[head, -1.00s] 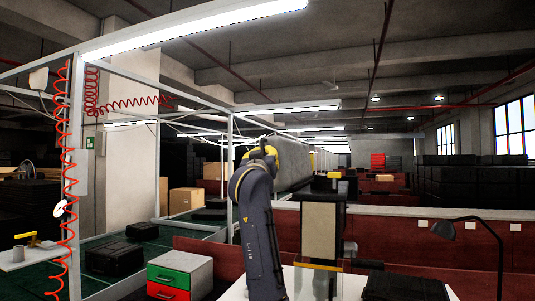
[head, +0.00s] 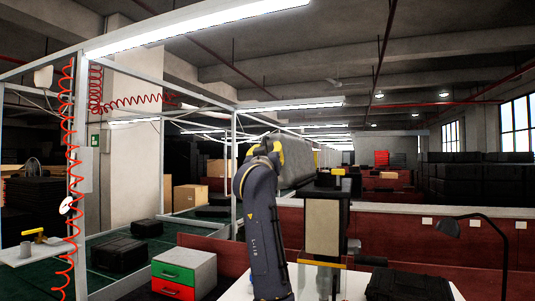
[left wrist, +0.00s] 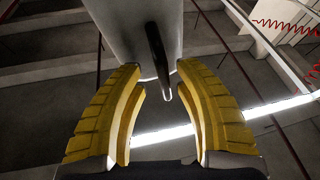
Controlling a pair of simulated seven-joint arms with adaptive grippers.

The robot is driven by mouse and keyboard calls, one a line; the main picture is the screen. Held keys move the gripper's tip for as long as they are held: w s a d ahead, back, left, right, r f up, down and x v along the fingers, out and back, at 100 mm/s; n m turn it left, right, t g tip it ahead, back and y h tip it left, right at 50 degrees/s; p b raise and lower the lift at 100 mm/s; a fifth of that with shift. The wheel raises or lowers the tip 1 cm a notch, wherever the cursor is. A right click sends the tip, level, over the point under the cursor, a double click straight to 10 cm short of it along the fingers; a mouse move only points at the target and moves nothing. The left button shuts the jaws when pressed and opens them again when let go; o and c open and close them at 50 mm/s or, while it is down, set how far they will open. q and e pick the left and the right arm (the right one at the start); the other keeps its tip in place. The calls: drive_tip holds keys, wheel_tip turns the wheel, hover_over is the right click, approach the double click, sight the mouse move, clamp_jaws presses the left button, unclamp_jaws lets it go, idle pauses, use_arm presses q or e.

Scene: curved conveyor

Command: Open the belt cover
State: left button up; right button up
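My left gripper (head: 265,149) is up in the middle of the head view, at the near left end of a long grey rounded piece (head: 297,165), probably the belt cover. In the left wrist view, its two yellow fingers (left wrist: 168,100) stand wide apart with nothing clamped. A pale grey body (left wrist: 135,35) with a dark rod-like handle (left wrist: 158,60) shows beyond and between the fingertips. I cannot tell whether a finger touches it. My right gripper is not in view.
A black machine with a beige front (head: 322,228) stands right of my left arm. A black case (head: 408,285) and desk lamp (head: 450,228) are at lower right. A drawer unit (head: 185,270) stands at lower left. Red coiled hoses (head: 67,160) hang at far left.

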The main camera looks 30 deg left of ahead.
use_arm(q)
drive_tip(key=v, duration=1.2)
idle(0.3)
